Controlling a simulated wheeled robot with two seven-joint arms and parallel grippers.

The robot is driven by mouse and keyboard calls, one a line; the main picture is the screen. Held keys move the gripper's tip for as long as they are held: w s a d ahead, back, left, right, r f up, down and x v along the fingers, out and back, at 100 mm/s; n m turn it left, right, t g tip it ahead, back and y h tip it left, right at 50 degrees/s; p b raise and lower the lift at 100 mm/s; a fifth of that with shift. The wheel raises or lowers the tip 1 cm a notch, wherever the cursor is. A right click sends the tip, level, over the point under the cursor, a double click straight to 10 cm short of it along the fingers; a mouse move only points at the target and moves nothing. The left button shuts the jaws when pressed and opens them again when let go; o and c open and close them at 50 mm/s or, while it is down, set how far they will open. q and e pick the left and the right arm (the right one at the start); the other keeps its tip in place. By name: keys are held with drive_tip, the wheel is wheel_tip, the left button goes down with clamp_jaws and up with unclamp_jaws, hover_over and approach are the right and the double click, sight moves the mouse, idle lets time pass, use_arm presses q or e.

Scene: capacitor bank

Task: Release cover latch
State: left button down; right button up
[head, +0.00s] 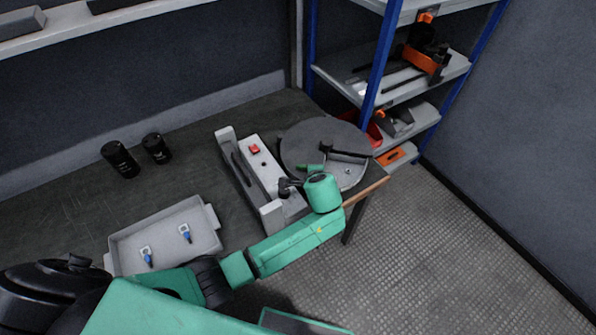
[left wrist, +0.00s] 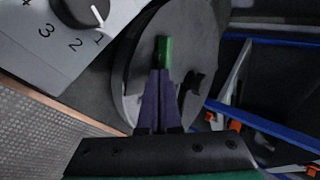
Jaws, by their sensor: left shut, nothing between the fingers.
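The round grey cover (head: 312,138) lies flat at the right end of the bench. It also shows in the left wrist view (left wrist: 140,60). A small green latch piece (head: 307,168) sits at the cover's near part, also seen in the left wrist view (left wrist: 165,50). My left gripper (left wrist: 161,72) is shut and empty, its purple fingertips right at the near end of the green piece. I cannot tell whether they touch. In the head view my green wrist hides the fingers. My right gripper is not in view.
Left of the cover is a grey panel unit (head: 226,134) with a red button (head: 254,149) and a black knob (left wrist: 82,10). A black bar (head: 345,156) lies across the cover. Two black capacitors (head: 120,159) and a grey tray (head: 205,210) stand further left. Blue-framed shelves (head: 379,60) stand behind.

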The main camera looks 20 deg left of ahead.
use_arm(q)
drive_tip(key=shift+w+d+n+g+y, duration=0.15)
drive_tip(key=shift+w+n+g+y, duration=0.05)
drive_tip(key=shift+n+y, duration=0.4)
drive_tip(key=shift+w+d+n+g+y, duration=0.2)
drive_tip(key=shift+n+y, duration=0.2)
drive_tip(key=shift+n, duration=0.3)
idle(0.5)
drive_tip(key=shift+w+a, duration=0.15)
drive_tip(key=shift+a, duration=0.35)
drive_tip(key=shift+a+r, duration=0.1)
drive_tip(key=shift+a, duration=0.1)
